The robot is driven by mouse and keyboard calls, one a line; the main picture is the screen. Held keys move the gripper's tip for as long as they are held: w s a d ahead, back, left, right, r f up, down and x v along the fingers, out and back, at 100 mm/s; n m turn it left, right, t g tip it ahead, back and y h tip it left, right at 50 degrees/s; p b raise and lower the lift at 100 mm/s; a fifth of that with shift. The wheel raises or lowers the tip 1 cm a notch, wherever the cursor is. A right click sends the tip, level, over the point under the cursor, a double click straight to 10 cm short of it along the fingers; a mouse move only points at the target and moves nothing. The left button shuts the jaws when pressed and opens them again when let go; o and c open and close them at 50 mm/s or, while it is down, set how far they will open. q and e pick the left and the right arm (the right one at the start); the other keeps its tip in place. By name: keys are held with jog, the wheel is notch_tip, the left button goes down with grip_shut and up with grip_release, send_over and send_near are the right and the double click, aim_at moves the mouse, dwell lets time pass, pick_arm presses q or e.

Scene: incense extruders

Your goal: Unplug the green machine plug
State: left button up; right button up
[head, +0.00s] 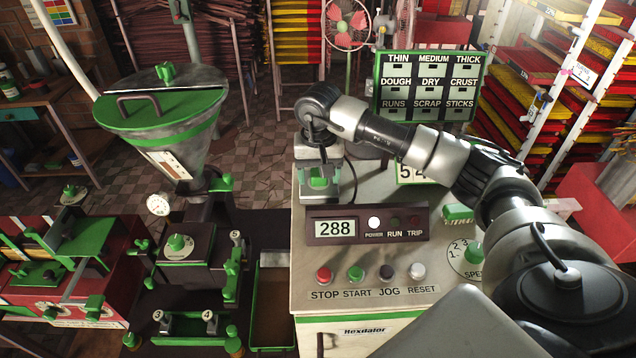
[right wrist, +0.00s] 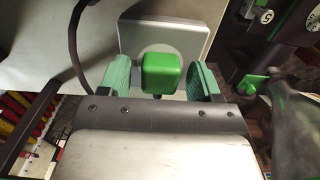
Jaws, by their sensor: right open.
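The green plug (right wrist: 162,73) is a rounded block in the right wrist view, seated at a grey metal plate (right wrist: 195,38) with a round recess. My right gripper (head: 319,188) is over the left back part of the pale control cabinet (head: 375,277) in the head view. In the right wrist view its two green-padded fingers stand open, one on each side of the plug, with gaps on both sides. My left gripper is not in view.
The cabinet carries a 288 display (head: 335,229), a red stop button (head: 324,274), a green start button (head: 355,273) and a speed dial (head: 473,252). A dark cable (right wrist: 76,45) curves near the plate. A hopper machine (head: 190,130) stands left.

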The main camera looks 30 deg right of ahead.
dwell(0.5)
jog(key=shift+b, duration=0.45)
dwell(0.6)
jog(key=shift+r, duration=0.1)
grip_shut()
jog(key=shift+r, duration=0.15)
jog(key=shift+r+p, duration=1.45)
jog(key=shift+r, duration=1.4)
